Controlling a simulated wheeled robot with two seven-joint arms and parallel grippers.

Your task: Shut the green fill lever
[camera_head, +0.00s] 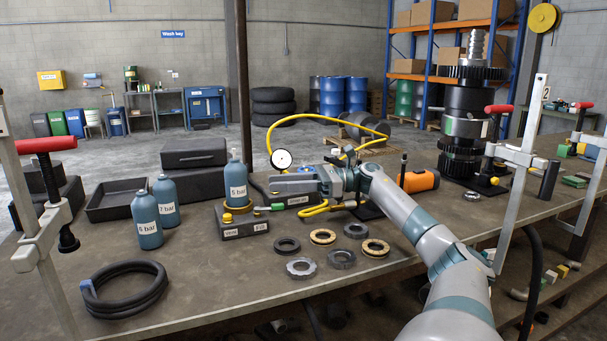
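The small green lever (277,207) sticks out to the right of the brass fitting on a dark fill block (243,226) with white labels. A blue-grey bottle marked 5 bar (237,185) stands upright on the brass seat of that block. My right gripper (275,187) reaches in from the right, just above and behind the lever, close to the bottle's right side. Its fingers are seen side-on, so their opening and any contact with the lever cannot be told. My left gripper is not in view.
Two more bottles (147,220) (166,202) stand left of the block. A round gauge (282,159) and yellow hose (318,118) are behind my gripper. Several rings (323,237) lie in front. A coiled black hose (124,289) lies front left; an orange cylinder (420,181) lies right.

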